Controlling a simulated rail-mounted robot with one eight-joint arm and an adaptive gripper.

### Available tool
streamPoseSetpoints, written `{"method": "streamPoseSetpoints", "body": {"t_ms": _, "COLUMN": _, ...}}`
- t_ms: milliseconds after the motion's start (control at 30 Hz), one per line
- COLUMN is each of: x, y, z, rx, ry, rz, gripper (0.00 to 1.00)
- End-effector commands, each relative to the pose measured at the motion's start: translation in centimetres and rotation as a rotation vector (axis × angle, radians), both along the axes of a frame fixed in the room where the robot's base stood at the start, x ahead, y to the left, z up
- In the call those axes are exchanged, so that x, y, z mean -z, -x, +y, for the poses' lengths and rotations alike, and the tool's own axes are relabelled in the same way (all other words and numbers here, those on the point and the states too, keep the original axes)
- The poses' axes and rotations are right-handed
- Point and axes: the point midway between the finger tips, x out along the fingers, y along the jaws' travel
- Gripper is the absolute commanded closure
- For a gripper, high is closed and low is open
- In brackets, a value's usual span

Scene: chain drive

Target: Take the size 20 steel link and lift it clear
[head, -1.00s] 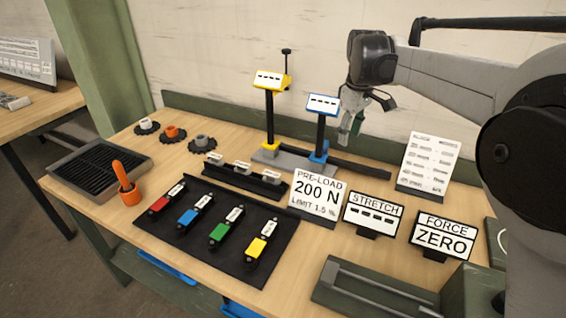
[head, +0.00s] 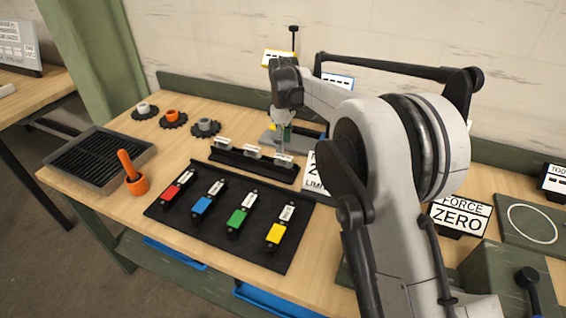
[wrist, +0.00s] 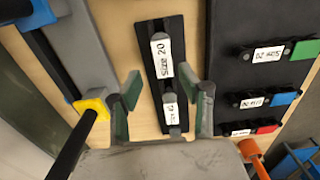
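A low black rack (head: 240,163) holds several small grey links with white labels; it also shows in the wrist view (wrist: 150,27). In the wrist view the label "Size 20" (wrist: 161,56) is readable on the upper link, which appears to be the right-end link (head: 283,160) in the head view. A smaller label (wrist: 170,110) below it is hard to read. My gripper (wrist: 168,95) is open, with green-padded fingers apart on either side of the rack's line. In the head view my gripper (head: 281,138) is above the rack's right end. I see nothing between its fingers.
A black mat (head: 160,212) with red, blue, green and yellow labelled pieces lies in front of the rack. Behind stands a fixture with a yellow post foot (wrist: 92,106). Sprockets (head: 205,127), a grated tray (head: 135,158) and an orange tool (head: 134,184) are left. Signs (head: 459,216) stand right.

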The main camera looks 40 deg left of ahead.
Motion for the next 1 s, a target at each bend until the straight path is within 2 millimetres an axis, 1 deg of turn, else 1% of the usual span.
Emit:
{"method": "streamPoseSetpoints", "body": {"t_ms": 100, "x": 1.0, "y": 0.0, "z": 0.0, "rx": 0.0, "ry": 0.0, "rz": 0.0, "gripper": 0.62}}
{"method": "streamPoseSetpoints", "body": {"t_ms": 267, "x": 1.8, "y": 0.1, "z": -0.1, "rx": 0.0, "ry": 0.0, "rz": 0.0, "gripper": 0.62}}
{"method": "streamPoseSetpoints", "body": {"t_ms": 500, "x": 5.0, "y": 0.4, "z": -0.3, "rx": 0.0, "ry": 0.0, "rz": 0.0, "gripper": 0.62}}
{"method": "streamPoseSetpoints", "body": {"t_ms": 600, "x": 6.0, "y": 0.4, "z": -0.4, "rx": 0.001, "ry": 0.0, "rz": 0.0, "gripper": 0.62}}
{"method": "streamPoseSetpoints", "body": {"t_ms": 700, "x": 6.5, "y": 0.4, "z": -0.4, "rx": 0.001, "ry": 0.0, "rz": 0.0, "gripper": 0.62}}
{"method": "streamPoseSetpoints", "body": {"t_ms": 900, "x": 6.5, "y": 0.4, "z": -0.4, "rx": 0.001, "ry": 0.0, "rz": 0.0, "gripper": 0.62}}
{"method": "streamPoseSetpoints", "body": {"t_ms": 933, "x": 6.5, "y": 0.4, "z": -0.4, "rx": 0.001, "ry": 0.0, "rz": 0.0, "gripper": 0.65}}
{"method": "streamPoseSetpoints", "body": {"t_ms": 1000, "x": 6.5, "y": 0.4, "z": -0.4, "rx": 0.001, "ry": 0.0, "rz": 0.0, "gripper": 0.74}}
